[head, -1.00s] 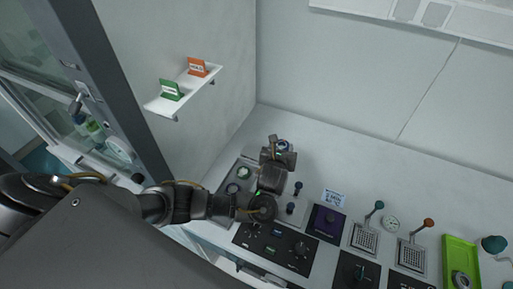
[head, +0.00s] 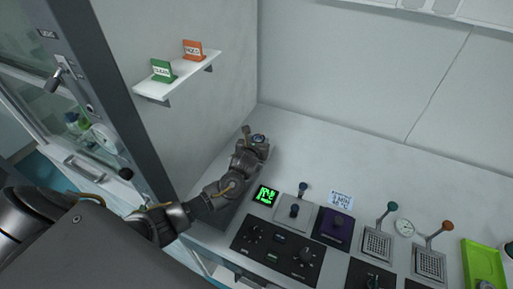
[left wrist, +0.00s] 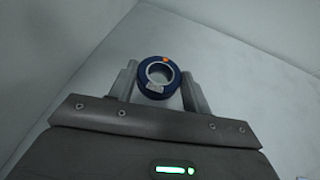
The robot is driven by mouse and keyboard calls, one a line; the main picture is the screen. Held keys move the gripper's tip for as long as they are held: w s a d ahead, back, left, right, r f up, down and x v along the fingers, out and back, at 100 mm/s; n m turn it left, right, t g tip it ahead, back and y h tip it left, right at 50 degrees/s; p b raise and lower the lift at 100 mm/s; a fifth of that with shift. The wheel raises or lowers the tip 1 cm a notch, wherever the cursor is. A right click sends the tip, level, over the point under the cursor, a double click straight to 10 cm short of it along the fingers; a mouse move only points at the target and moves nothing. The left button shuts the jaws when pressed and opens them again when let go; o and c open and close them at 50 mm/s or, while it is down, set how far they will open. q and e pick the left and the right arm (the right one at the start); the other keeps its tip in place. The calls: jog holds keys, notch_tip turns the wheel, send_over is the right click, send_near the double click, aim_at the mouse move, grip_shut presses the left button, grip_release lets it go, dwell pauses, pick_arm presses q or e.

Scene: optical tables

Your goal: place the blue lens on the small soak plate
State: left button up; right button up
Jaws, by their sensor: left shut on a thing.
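In the head view my left gripper (head: 257,145) is near the back left corner of the white bench, shut on the lens (head: 259,137). I cannot tell for sure which surface is the small soak plate; my left arm covers part of the bench's left end. My right gripper is not in view.
A lit green display (head: 265,195), a purple unit (head: 334,225), black control panels (head: 277,249) and two perforated plates with levers (head: 378,243) line the bench front. A green tray (head: 483,263) is at right. A shelf (head: 178,80) hangs at left. The bench's back is clear.

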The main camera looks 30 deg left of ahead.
pick_arm(q)
jog(key=f+p, duration=0.1)
jog(key=f, duration=0.2)
jog(key=shift+a+f, duration=0.1)
jog(key=shift+a, duration=0.1)
jog(key=shift+f, duration=0.2)
jog(key=shift+f, duration=0.15)
jog(key=o, duration=1)
